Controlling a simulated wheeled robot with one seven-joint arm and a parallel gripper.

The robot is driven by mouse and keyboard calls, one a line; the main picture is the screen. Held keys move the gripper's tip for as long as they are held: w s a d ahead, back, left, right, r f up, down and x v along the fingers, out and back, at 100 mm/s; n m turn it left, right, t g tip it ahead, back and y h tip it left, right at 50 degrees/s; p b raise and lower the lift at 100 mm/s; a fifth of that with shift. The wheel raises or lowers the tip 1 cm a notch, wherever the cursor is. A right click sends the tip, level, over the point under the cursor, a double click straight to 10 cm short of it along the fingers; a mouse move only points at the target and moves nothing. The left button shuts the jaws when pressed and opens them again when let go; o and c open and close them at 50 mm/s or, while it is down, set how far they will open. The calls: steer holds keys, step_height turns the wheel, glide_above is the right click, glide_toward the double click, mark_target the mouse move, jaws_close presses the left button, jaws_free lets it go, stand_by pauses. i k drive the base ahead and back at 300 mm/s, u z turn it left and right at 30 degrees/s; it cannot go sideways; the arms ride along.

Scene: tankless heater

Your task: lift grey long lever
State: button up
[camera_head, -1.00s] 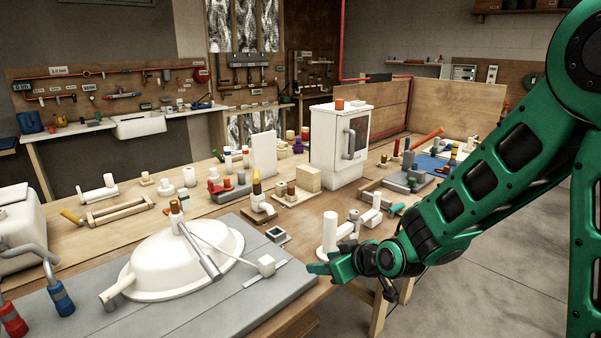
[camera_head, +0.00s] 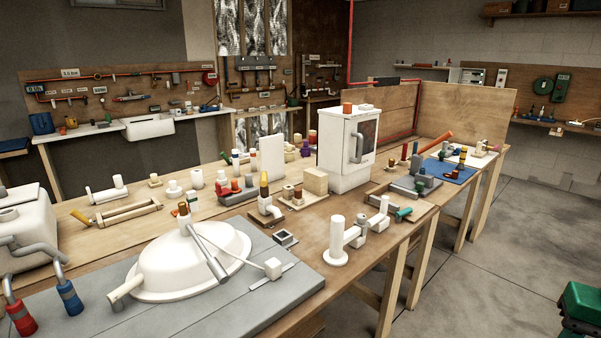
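A long grey lever (camera_head: 209,258) slants down over a white overturned basin-like body (camera_head: 165,268) at the front left. Its upper end meets a copper-topped stub at the top of the basin. A thinner pale rod (camera_head: 235,250) runs from the same stub to a small white cube (camera_head: 272,268). The basin rests on a grey board. My gripper is out of view.
White pipe fittings (camera_head: 336,241) stand at the table's near edge. A white heater box (camera_head: 347,148) stands farther back. Grey tubes with red and blue ends (camera_head: 70,297) are at the left front. Open floor (camera_head: 490,270) lies right of the table.

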mark_target(220, 275)
steer(key=u, duration=1.5)
